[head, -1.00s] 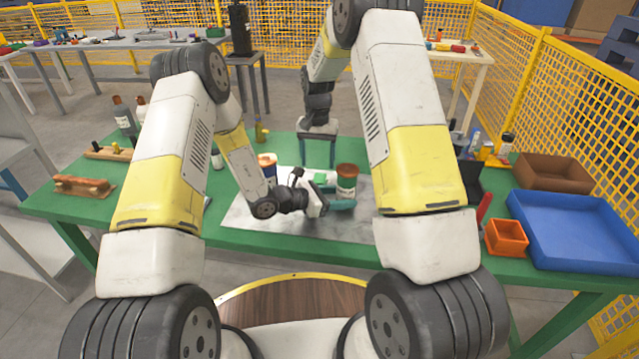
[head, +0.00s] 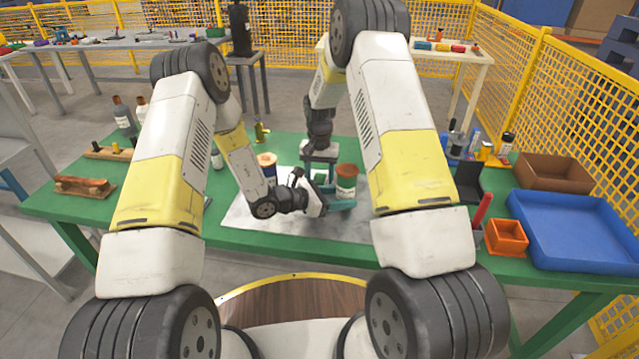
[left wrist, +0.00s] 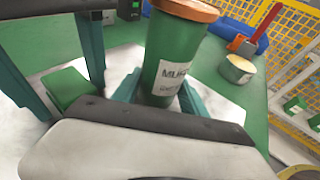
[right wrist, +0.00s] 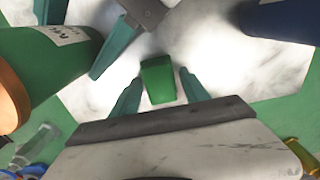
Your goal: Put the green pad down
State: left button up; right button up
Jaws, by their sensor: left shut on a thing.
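The green pad (right wrist: 158,80) is a small green block on the white, marbled sheet (right wrist: 215,55). It also shows in the left wrist view (left wrist: 67,88). My right gripper (head: 319,184) is lowered over it, with one teal finger on each side in the right wrist view (right wrist: 158,77). Narrow gaps show between fingers and pad, so it looks open around it. My left gripper (head: 338,200) is shut on a green can (left wrist: 168,58) with an orange-brown lid, tilted in the left wrist view. In the head view the pad is mostly hidden.
The sheet lies on a green table (head: 270,240). A dark blue can (head: 266,163) stands close behind my left gripper. An orange bin (head: 507,237), a blue tray (head: 580,232) and a brown tray (head: 553,172) are at the right. The sheet's front part is clear.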

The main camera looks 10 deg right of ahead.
aim_at(319, 178)
grip_shut()
jog(key=shift+r, duration=5.05)
jog(key=shift+a, duration=0.1)
